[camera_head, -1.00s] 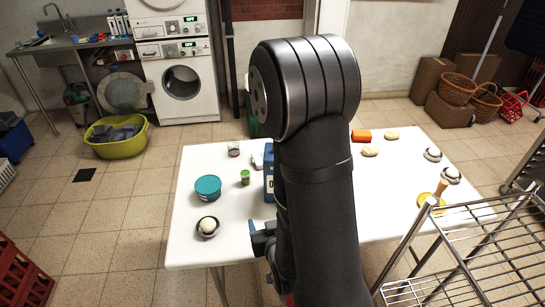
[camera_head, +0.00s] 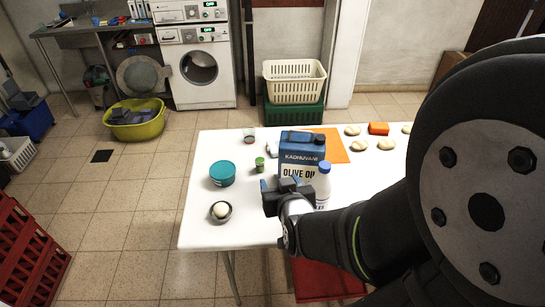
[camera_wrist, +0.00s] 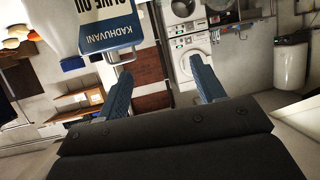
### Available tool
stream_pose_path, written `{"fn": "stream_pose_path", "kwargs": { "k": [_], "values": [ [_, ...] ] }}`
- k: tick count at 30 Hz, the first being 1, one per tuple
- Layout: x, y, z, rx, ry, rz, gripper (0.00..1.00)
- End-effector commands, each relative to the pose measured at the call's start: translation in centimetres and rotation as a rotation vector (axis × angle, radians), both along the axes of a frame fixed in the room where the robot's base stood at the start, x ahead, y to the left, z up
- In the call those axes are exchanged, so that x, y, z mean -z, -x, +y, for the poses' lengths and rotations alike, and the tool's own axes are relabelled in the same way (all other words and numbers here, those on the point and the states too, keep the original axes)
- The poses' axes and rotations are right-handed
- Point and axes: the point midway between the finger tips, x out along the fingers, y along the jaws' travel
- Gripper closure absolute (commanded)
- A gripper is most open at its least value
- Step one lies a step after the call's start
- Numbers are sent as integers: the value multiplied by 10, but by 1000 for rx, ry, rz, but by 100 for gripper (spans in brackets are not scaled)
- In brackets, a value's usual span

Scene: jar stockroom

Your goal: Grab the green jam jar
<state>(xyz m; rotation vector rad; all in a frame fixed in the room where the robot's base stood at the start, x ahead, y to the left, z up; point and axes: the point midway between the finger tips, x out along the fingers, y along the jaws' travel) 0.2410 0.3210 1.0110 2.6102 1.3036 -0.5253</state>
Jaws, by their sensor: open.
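The small green jam jar (camera_head: 260,164) stands upright on the white table (camera_head: 205,158), left of the blue olive oil can (camera_head: 302,153). My gripper (camera_head: 274,191) is in front of the can, nearer the camera than the jar and slightly to its right, apart from the jar. In the wrist view its two blue fingers (camera_wrist: 160,88) are spread with nothing between them. I cannot make out the jar in the wrist view. The can also shows there (camera_wrist: 110,38), upside down at the upper left.
A white bottle (camera_head: 322,185) stands close right of my gripper. A teal tub (camera_head: 222,173) and a bowl with a pale round item (camera_head: 221,211) are to the left. A small glass jar (camera_head: 249,134) stands behind. The table between tub and bowl is clear.

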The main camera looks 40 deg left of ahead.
Motion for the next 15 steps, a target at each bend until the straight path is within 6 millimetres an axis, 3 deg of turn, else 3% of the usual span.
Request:
{"fn": "stream_pose_path", "kwargs": {
  "k": [8, 15],
  "values": [
    [2, -25, 44, -15, 78, 68, 38],
    [8, -54, 95, -35, 184, 154, 38]
  ]
}}
